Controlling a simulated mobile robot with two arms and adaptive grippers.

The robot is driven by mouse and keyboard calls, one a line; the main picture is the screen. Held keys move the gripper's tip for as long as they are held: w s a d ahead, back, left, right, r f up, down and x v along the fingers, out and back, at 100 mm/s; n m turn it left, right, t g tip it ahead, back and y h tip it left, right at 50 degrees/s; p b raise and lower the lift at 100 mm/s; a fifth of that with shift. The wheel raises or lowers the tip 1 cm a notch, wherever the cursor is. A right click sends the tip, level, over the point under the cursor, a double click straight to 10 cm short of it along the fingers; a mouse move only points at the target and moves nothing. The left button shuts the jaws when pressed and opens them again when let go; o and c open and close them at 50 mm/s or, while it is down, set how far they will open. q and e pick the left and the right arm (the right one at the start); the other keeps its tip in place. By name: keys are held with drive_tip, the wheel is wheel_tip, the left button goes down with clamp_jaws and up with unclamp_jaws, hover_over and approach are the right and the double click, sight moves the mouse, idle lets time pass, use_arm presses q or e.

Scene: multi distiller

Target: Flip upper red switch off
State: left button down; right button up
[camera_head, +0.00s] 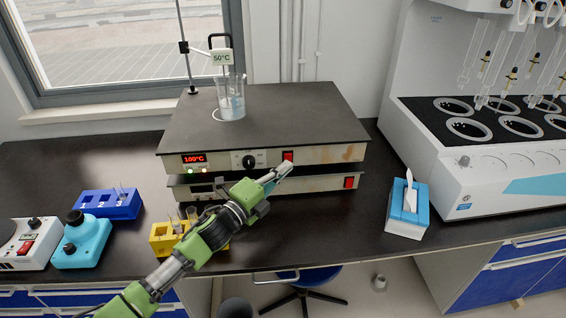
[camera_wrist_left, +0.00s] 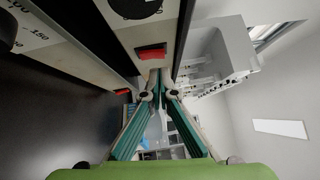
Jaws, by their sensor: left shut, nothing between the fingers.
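The upper red switch (camera_head: 287,156) is on the front panel of the upper hotplate (camera_head: 320,154). The panel also has a lit red 100°C display (camera_head: 194,158) and a black knob (camera_head: 248,161). My left gripper (camera_head: 284,169) is shut and empty, its tips just below the upper switch. In the left wrist view the switch (camera_wrist_left: 151,52) shows just beyond the closed fingertips (camera_wrist_left: 160,76); I cannot tell whether they touch it. A lower red switch (camera_head: 349,182) is on the lower unit, to the right. My right gripper is not in view.
A glass beaker (camera_head: 231,104) stands on the hotplate top. A yellow rack (camera_head: 165,237) with vials is beside my left arm. A blue and white tissue box (camera_head: 408,206) stands to the right, near a large white distiller (camera_head: 470,150). Bench between hotplate and tissue box is clear.

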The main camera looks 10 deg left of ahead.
use_arm(q)
drive_tip(key=shift+w+a+r, duration=0.1)
drive_tip(key=shift+w+a, duration=0.2)
drive_tip(key=shift+w, duration=0.55)
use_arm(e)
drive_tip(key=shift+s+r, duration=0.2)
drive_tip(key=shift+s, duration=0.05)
use_arm(q)
drive_tip(key=shift+w+a+r, duration=0.1)
drive_tip(key=shift+w+r, duration=0.05)
drive_tip(key=shift+w, duration=0.05)
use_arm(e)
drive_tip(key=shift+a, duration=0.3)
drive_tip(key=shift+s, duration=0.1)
